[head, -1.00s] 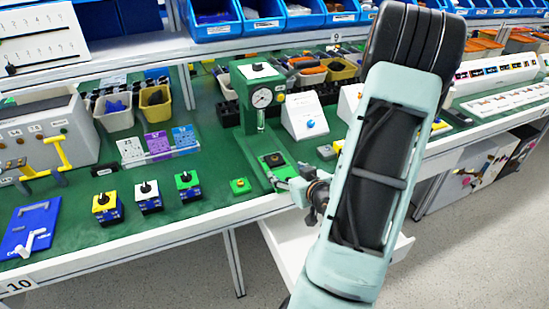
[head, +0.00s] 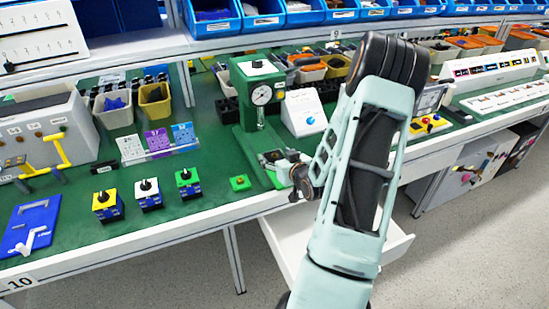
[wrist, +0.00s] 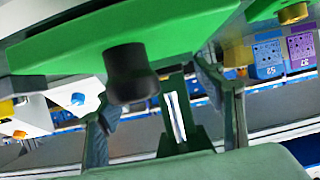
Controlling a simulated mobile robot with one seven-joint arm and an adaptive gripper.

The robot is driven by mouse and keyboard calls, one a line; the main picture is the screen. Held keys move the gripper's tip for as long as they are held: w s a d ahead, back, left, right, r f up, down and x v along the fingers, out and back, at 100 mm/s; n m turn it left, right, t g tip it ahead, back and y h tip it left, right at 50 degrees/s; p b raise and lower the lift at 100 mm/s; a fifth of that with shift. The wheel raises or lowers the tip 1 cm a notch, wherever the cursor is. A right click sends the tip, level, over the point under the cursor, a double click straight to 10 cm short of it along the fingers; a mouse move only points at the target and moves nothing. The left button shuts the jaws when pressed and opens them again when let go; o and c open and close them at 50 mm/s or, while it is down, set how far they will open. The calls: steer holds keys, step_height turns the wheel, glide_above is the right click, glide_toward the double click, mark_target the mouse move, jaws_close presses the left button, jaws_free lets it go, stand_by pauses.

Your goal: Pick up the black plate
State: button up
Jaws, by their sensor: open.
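My gripper (head: 272,158) is open at the base of the green press (head: 247,110), in front of its column. A dark square with a round knob, probably the black plate, lay there on the press base earlier. My gripper covers that spot now in the head view. The wrist view is upside down. It shows a green surface with a black knob (wrist: 130,72) close to the camera. My two fingers (wrist: 166,125) stand apart on either side, with nothing seen clamped between them. A flat black plate cannot be made out clearly.
A small green box with a brass button (head: 240,183) stands left of the press base. Several small switch boxes, such as the white one (head: 148,195), stand farther left. A white panel with a blue button (head: 304,115) is behind. An open drawer (head: 395,248) juts out below the bench.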

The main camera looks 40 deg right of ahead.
steer(key=shift+c, duration=0.6)
steer(key=c, duration=1.2)
steer(key=shift+o, duration=0.2)
